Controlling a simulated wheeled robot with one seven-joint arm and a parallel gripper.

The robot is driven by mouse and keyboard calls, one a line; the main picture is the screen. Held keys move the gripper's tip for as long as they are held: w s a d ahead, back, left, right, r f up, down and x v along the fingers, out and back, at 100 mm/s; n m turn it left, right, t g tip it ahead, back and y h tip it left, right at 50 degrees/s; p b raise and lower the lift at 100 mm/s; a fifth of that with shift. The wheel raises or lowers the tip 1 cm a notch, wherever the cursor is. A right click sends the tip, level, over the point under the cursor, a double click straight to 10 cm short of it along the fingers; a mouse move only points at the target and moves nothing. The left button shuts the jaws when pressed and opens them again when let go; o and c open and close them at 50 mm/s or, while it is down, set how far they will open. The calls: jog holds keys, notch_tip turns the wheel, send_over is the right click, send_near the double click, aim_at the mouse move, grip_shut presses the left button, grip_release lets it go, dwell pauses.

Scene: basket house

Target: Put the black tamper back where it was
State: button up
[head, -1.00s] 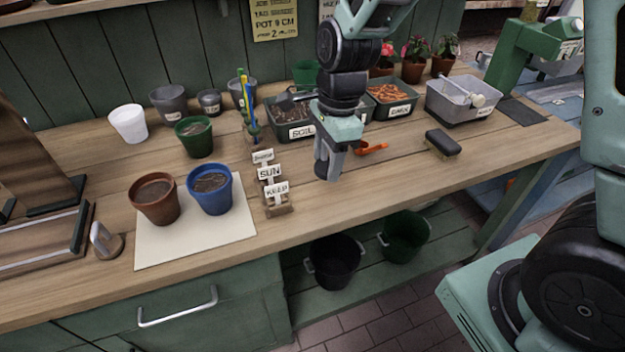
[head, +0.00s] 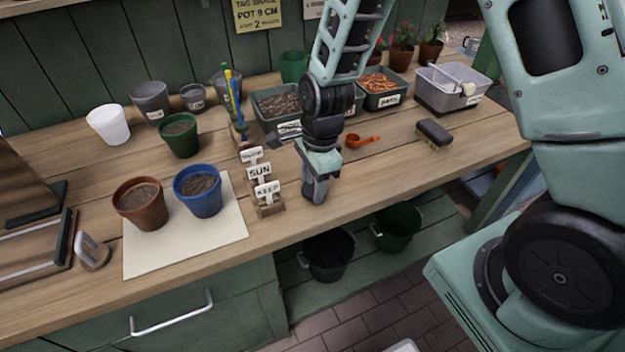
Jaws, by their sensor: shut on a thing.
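My gripper (head: 316,192) points down over the front half of the bench, just right of the small label stand. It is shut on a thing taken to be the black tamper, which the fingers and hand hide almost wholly. I cannot tell whether the held thing touches the bench top. No black tamper shows clearly elsewhere on the bench. A round wooden piece with a silver-grey upright handle (head: 92,251) stands at the far left.
The label stand (head: 266,208) is close left of my gripper. A blue pot (head: 198,204) and a brown pot (head: 141,214) with soil stand on a pale mat (head: 180,254). Behind are bins, an orange scoop (head: 357,142) and a black brush (head: 434,132). The bench's front right is clear.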

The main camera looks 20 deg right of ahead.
jog(key=shift+f, duration=0.2)
jog(key=o, duration=0.9)
jog(key=shift+r, duration=0.1)
notch_tip(320, 180, up, 12)
jog(key=d, duration=0.1)
jog(key=shift+s+a+r+n+h, duration=0.15)
jog(key=shift+s+a+r+n, duration=0.8)
jog(key=shift+s+n, duration=2.85)
jog(key=shift+s+a+r+n+h, duration=0.1)
jog(key=shift+s+a+r+n, duration=0.9)
jog(key=shift+s+n, duration=2.85)
jog(key=shift+s+a+r+n+h, duration=0.25)
jog(key=shift+s+a+n, duration=1.75)
jog(key=shift+n, duration=3.15)
